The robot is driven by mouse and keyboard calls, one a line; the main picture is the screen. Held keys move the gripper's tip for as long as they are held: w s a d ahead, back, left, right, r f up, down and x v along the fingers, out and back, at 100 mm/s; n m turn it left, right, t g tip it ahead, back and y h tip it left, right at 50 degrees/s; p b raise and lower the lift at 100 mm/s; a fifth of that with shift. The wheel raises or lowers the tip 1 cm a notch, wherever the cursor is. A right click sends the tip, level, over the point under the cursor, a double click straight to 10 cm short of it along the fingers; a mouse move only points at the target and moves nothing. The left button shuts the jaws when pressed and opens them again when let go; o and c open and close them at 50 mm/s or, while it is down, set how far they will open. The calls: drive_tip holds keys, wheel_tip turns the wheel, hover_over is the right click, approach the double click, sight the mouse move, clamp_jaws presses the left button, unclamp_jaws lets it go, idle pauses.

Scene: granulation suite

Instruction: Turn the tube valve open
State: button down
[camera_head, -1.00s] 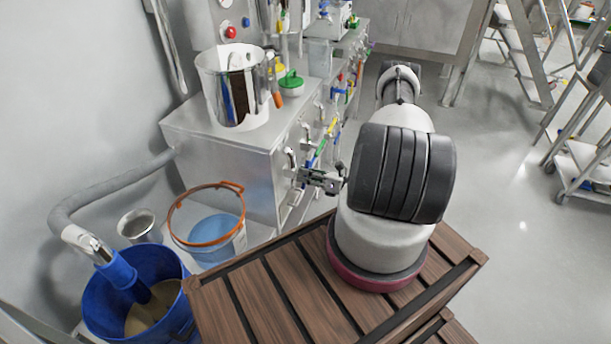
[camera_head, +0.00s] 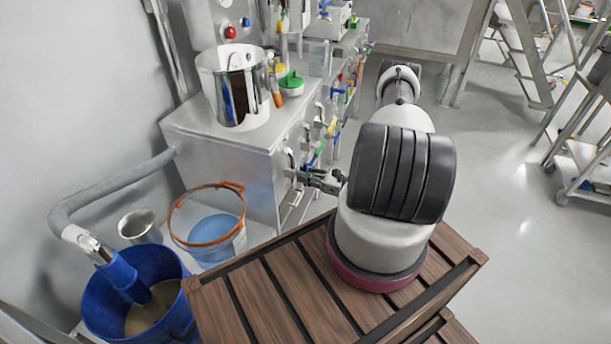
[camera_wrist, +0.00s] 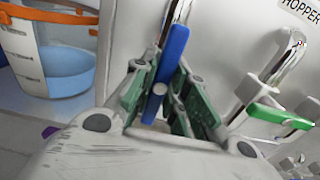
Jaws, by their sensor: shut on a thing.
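A blue lever handle (camera_wrist: 172,55) hangs from a chrome valve pipe on the steel cabinet front, in the upper middle of the wrist view. It leans a little, its top to the right. My gripper (camera_wrist: 158,88), with green finger pads on both sides of the lever, is shut on it. No label for the blue valve is readable.
A green valve lever (camera_wrist: 280,116) is to the right, near a HOPPER label (camera_wrist: 300,12). An orange-rimmed bucket (camera_head: 207,240) of blue liquid and a blue bin (camera_head: 105,310) stand at the left. A steel pot (camera_head: 222,95) sits on the cabinet. Open floor lies right.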

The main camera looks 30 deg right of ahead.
idle(0.3)
drive_tip(key=c, duration=1.4)
unclamp_jaws()
drive_tip(key=shift+o, duration=0.2)
drive_tip(key=shift+s+d, duration=0.1)
drive_tip(key=v, duration=1.2)
drive_tip(key=shift+f, duration=0.1)
